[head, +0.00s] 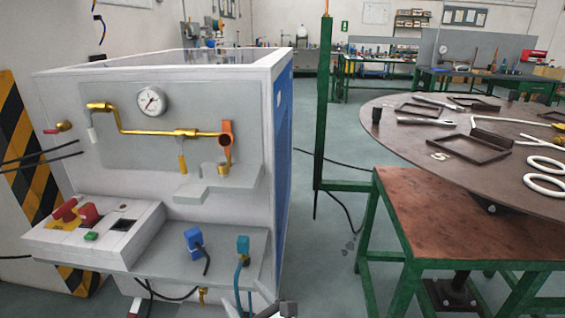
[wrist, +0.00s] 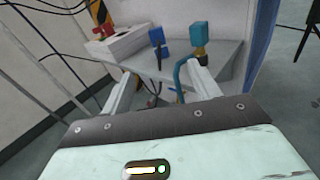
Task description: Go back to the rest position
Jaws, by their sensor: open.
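My gripper (wrist: 158,92) is open and empty in the wrist view, its two pale fingers spread apart. Between and beyond the fingers are a blue connector (wrist: 157,37) and a teal connector (wrist: 200,36) on the generator's lower shelf. In the head view only a small tip of my gripper (head: 277,309) shows at the bottom edge, below the shelf. The white gas generator (head: 180,120) stands at the left with a gauge (head: 151,101), yellow pipe (head: 150,131) and orange handle (head: 227,138). The blue connector (head: 194,242) and teal connector (head: 242,246) stand upright on the shelf.
A control box (head: 95,232) with red switches sits at the shelf's left. A green-legged table (head: 430,215) and a round table (head: 400,147) with tools and frames stand right. A green post (head: 324,110) rises between. Cables hang near the shelf. Grey floor (head: 318,250) is mostly clear between generator and tables.

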